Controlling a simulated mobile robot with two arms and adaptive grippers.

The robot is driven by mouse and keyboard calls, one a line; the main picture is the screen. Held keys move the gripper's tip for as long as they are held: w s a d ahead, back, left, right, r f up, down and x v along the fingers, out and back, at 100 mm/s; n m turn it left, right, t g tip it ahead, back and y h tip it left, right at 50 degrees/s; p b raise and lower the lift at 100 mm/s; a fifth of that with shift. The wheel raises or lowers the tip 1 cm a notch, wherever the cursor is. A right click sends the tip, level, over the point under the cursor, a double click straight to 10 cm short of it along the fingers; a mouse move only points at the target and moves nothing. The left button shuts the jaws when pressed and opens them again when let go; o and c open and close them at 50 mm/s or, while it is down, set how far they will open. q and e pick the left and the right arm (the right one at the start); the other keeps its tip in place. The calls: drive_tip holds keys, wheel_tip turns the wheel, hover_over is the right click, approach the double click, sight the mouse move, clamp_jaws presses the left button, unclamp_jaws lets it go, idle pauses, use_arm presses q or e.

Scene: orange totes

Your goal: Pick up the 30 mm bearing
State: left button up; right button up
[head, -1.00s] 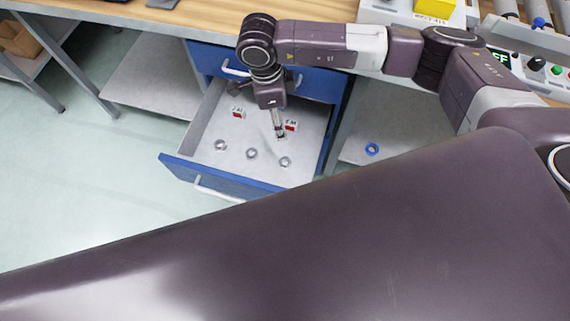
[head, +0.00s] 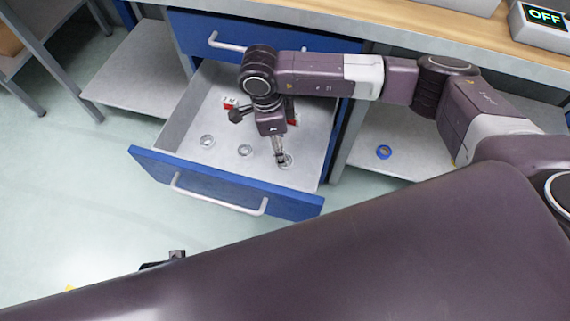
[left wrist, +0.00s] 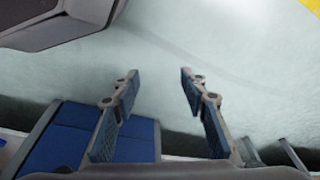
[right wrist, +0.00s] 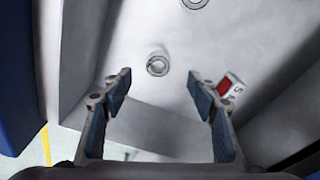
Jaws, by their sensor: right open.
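Three small ring-shaped bearings lie in a row in the open drawer: a left one (head: 207,141), a middle one (head: 245,150) and a right one (head: 285,160). Their sizes cannot be read. My right gripper (head: 280,157) points down into the drawer at the right bearing and partly covers it. In the right wrist view, the open, empty right gripper (right wrist: 158,85) has a bearing (right wrist: 157,66) between and just beyond its fingertips; another bearing (right wrist: 195,3) shows at the top edge. My left gripper (left wrist: 160,78) is open and empty, away from the bearings.
The blue-fronted drawer (head: 225,192) stands open below the workbench (head: 400,30). A blue ring (head: 384,152) lies on the shelf to the right.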

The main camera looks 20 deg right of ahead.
drive_tip(key=f, duration=0.4)
drive_tip(key=d+f, duration=0.1)
drive_tip(key=f, duration=0.1)
drive_tip(key=shift+s+f+b, duration=0.1)
drive_tip(key=shift+s+b, duration=0.2)
drive_tip(key=shift+f, duration=0.25)
drive_tip(key=c, duration=1.3)
use_arm(q)
drive_tip(key=r, duration=0.2)
drive_tip(key=shift+w+r, duration=0.35)
drive_tip(key=shift+r, duration=0.05)
use_arm(e)
drive_tip(key=shift+r, duration=0.15)
